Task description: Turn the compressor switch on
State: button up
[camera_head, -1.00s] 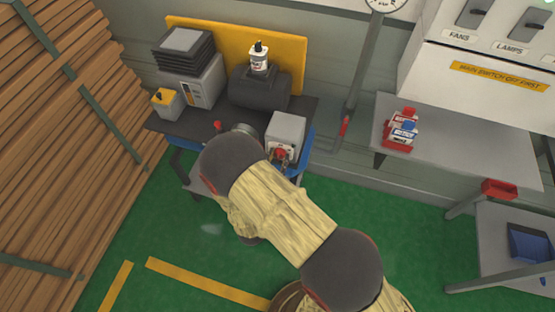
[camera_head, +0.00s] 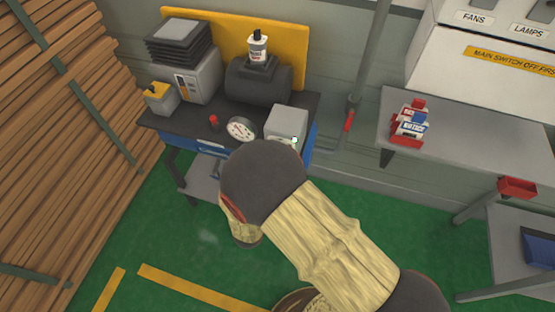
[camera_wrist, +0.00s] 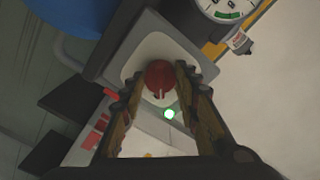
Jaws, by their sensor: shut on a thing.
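The compressor switch is a red knob (camera_wrist: 160,80) on the pale face of a grey box (camera_wrist: 133,52) in the wrist view. My gripper (camera_wrist: 159,73) has a finger on each side of the knob and is shut on it. A green lamp (camera_wrist: 169,114) glows beside the knob. In the head view the grey switch box (camera_head: 288,122) stands at the right end of the dark bench (camera_head: 170,127), with the green lamp (camera_head: 294,141) at its edge. My arm hides the knob and my fingers there.
A round gauge (camera_head: 241,129) and a small red knob (camera_head: 214,121) are left of the box. The dark compressor tank (camera_head: 258,82) with a bottle (camera_head: 257,47) is behind. A grey shelf (camera_head: 470,130) with red-and-white boxes (camera_head: 411,124) is right. Stacked planks (camera_head: 60,120) stand left.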

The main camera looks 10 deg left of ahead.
jog(key=shift+m+b, duration=0.95)
jog(key=shift+m, duration=0.15)
jog(key=o, duration=1.2)
jog(key=s, duration=0.8)
jog(key=s+a, duration=0.1)
jog(key=s, duration=0.3)
